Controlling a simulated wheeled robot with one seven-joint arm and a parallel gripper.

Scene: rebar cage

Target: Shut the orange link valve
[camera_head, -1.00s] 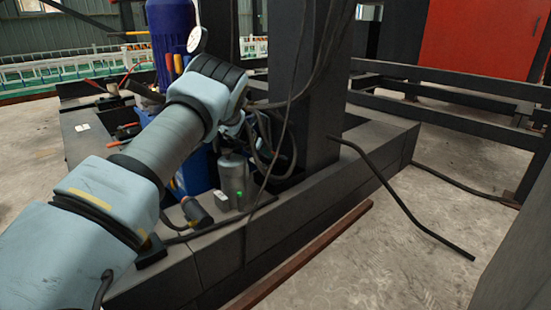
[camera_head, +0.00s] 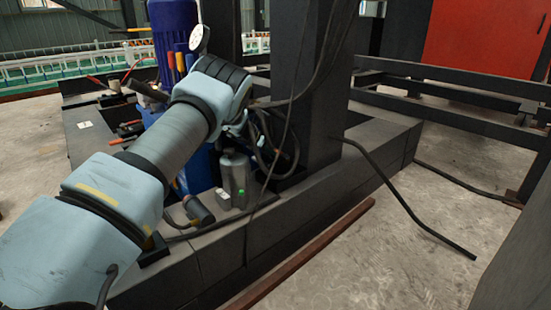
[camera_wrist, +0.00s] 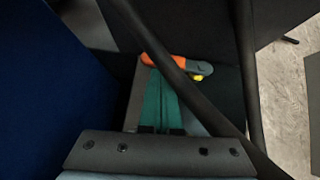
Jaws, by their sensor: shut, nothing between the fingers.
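In the wrist view an orange lever part (camera_wrist: 156,54) joins a grey rounded piece (camera_wrist: 188,65), with a small yellow knob (camera_wrist: 198,77) below. I take this to be the orange link valve. My gripper (camera_wrist: 156,76) has green fingers, closed together and empty, with their tips close to the orange part. I cannot tell whether they touch it. A dark bar or hose crosses in front of the grey piece and hides some of it. In the head view my forearm and wrist hide the gripper. Several red, orange and yellow handles (camera_head: 181,62) show above my wrist; I cannot tell which belongs to this valve.
A blue cylinder (camera_head: 172,25) stands behind my wrist. A dark upright column (camera_head: 322,110) with hanging hoses is just right. A grey cylinder (camera_head: 235,180) stands below on the dark base beam (camera_head: 290,205). Bare floor (camera_head: 400,270) lies right, with a bent black bar (camera_head: 410,200).

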